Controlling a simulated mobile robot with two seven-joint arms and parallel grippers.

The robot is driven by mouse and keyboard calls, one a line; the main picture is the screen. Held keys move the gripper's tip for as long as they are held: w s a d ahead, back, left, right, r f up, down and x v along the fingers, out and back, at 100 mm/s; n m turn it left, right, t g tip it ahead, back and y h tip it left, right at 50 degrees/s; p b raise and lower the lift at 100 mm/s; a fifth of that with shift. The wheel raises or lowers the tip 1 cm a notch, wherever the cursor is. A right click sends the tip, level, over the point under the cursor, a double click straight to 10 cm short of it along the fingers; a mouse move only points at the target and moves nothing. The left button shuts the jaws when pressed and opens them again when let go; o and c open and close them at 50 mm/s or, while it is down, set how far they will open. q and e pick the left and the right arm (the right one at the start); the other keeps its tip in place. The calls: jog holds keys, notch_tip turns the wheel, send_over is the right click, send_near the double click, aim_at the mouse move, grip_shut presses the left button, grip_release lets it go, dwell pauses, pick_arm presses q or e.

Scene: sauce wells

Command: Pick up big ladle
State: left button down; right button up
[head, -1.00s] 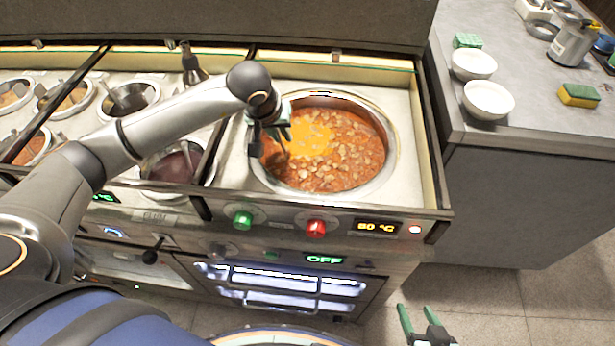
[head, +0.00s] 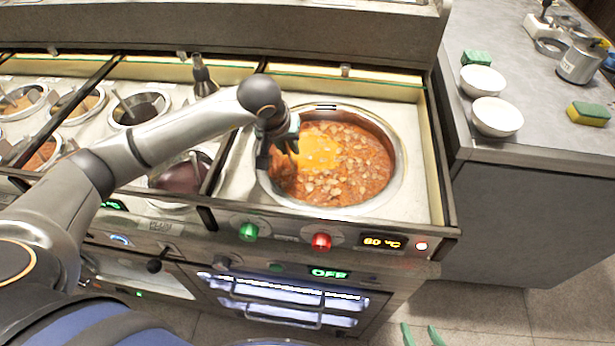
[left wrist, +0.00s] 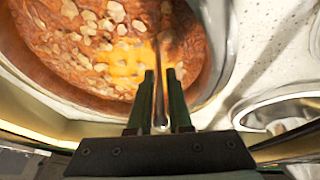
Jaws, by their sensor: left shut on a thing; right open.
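The big ladle's thin metal handle (left wrist: 160,88) stands between the green fingers of my left gripper (left wrist: 160,98) in the left wrist view. That gripper is shut on it. The ladle's bowl is hidden, apparently down in the stew. In the head view my left gripper (head: 284,146) is over the left part of the large round pot (head: 397,165), which holds red stew with a yellow patch. The ladle is hardly visible there. My right gripper (head: 421,335) shows only its two spread green fingertips at the bottom edge, open and empty.
Smaller sauce wells (head: 140,108) with spoons lie left of the pot. A raised metal edge and knobs (head: 321,241) run along the front. On the right counter stand white bowls (head: 497,117) and a sponge (head: 588,114). The floor at the lower right is clear.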

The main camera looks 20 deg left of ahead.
pick_arm(q)
jog(key=shift+r, duration=0.1)
notch_tip(320, 180, up, 18)
jog(key=p, duration=0.1)
pick_arm(e)
jog(key=shift+d+r, duration=0.4)
jog(key=shift+s+a, duration=0.1)
jog(key=shift+a, duration=0.05)
pick_arm(q)
jog(key=shift+w, duration=0.1)
pick_arm(e)
notch_tip(320, 180, down, 6)
jog(key=b, duration=0.9)
pick_arm(q)
notch_tip(320, 180, down, 16)
jog(key=w+d+b, duration=0.1)
jog(key=w+d, duration=0.1)
jog(key=shift+w+d, duration=0.2)
jog(key=shift+w, duration=0.05)
pick_arm(e)
jog(key=w+r+t, duration=0.3)
jog(key=w+r, duration=0.1)
jog(key=r, duration=0.1)
jog(key=shift+w+d+r+n, duration=0.15)
jog(key=shift+w+d+n, duration=0.05)
jog(key=shift+w+n, duration=0.2)
